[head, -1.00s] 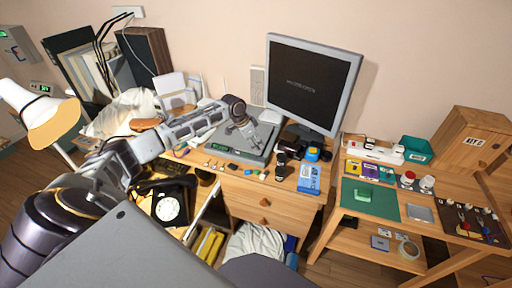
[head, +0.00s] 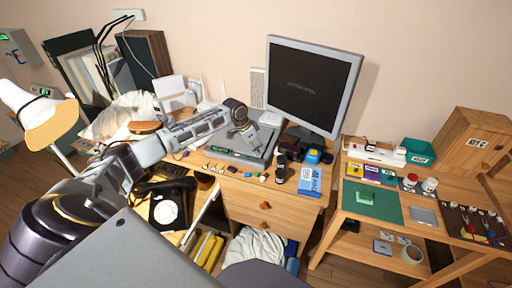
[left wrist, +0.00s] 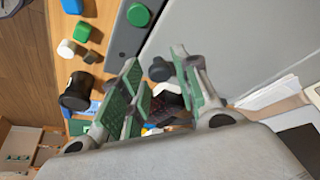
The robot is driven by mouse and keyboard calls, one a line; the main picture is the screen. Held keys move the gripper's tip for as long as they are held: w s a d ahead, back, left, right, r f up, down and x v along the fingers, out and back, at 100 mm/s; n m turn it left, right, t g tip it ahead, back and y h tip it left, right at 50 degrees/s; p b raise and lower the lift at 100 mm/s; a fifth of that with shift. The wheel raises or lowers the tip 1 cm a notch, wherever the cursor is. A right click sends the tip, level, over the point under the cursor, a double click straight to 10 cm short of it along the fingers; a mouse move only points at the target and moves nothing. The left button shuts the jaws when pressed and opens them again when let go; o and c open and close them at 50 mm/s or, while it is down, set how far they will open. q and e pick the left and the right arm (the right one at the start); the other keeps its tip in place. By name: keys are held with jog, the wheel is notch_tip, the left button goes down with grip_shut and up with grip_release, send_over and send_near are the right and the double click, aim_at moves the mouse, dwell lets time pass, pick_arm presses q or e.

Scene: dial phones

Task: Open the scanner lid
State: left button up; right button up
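My left gripper (head: 247,138) is over the scanner's top in the head view. In the left wrist view its green-padded fingers (left wrist: 156,62) are apart, with nothing seen held between them. Whether they touch the lid is unclear. My right gripper is out of view.
A monitor (head: 312,85) stands behind and right of the scanner. Black cylinders (head: 281,168) and small coloured pieces (head: 232,168) lie along the desk's front. A black dial phone (head: 168,205) sits lower left. A side table (head: 345,240) stands at right.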

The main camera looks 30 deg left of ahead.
pick_arm(q)
grip_shut()
jog(key=shift+r, duration=0.15)
